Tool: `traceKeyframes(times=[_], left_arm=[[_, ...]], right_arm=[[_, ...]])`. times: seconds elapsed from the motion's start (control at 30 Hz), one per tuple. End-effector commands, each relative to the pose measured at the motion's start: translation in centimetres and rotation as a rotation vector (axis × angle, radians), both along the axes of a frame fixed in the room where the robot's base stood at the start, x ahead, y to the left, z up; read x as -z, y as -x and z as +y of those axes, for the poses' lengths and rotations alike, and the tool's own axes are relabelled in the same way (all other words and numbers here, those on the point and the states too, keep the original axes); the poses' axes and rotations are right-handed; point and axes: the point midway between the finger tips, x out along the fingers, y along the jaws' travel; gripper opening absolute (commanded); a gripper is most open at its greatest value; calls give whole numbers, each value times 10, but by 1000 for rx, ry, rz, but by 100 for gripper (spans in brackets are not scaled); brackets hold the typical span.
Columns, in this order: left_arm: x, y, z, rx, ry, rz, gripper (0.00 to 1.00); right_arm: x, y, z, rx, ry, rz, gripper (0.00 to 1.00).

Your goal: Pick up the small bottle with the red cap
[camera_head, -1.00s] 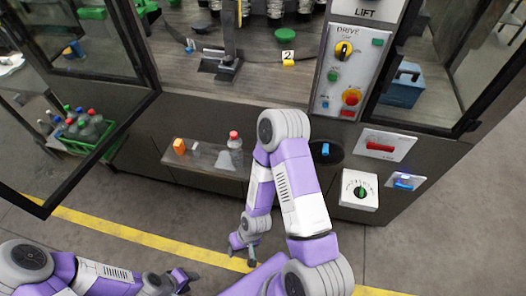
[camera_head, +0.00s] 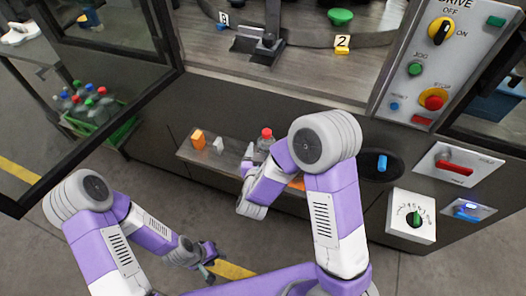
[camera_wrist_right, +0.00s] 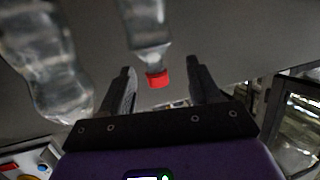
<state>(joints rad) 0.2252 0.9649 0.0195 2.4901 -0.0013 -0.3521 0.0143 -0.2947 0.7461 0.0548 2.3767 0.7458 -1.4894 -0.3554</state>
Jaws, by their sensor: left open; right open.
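A small clear bottle with a red cap (camera_head: 266,137) stands on the narrow shelf (camera_head: 200,159), partly hidden by my right arm. In the right wrist view the red cap (camera_wrist_right: 157,79) appears between the two fingertips of my right gripper (camera_wrist_right: 161,76). The fingers are open, with space on both sides of the cap, and do not appear to touch it. In the head view my right gripper is mostly hidden by its own arm. My left gripper (camera_head: 208,262) is open and empty, low in front of the machine.
A larger clear bottle (camera_wrist_right: 45,60) is close on the left in the right wrist view. An orange item (camera_head: 198,139) and a small pale item (camera_head: 218,146) are on the shelf. A green crate (camera_head: 122,132) of bottles is left. An open door frame (camera_head: 160,35) stands nearby.

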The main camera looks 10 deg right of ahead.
Motion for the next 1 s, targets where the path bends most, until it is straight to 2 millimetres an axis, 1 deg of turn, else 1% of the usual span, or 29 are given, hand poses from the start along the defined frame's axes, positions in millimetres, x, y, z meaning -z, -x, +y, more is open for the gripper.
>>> traceKeyframes(times=[0.03,0.1,0.2,0.37,0.57,0.7,0.97,1.0], left_arm=[[7,0,0,0,0,0,43],[9,0,0,1,0,0,43],[11,0,0,1,0,1,43],[14,0,0,1,0,0,43],[25,0,0,1,0,0,43],[27,0,0,1,0,0,43],[27,0,0,1,0,0,43],[27,0,0,1,0,0,43]], right_arm=[[-4,0,1,15,17,-31,62],[-10,-1,-1,33,33,-56,62],[-12,-8,-6,45,41,-67,62],[-8,-24,-15,46,41,-66,62],[3,-47,-31,46,41,-65,62],[4,-62,-35,43,38,-66,62],[4,-65,-36,41,39,-64,62],[4,-65,-36,41,39,-64,59]])
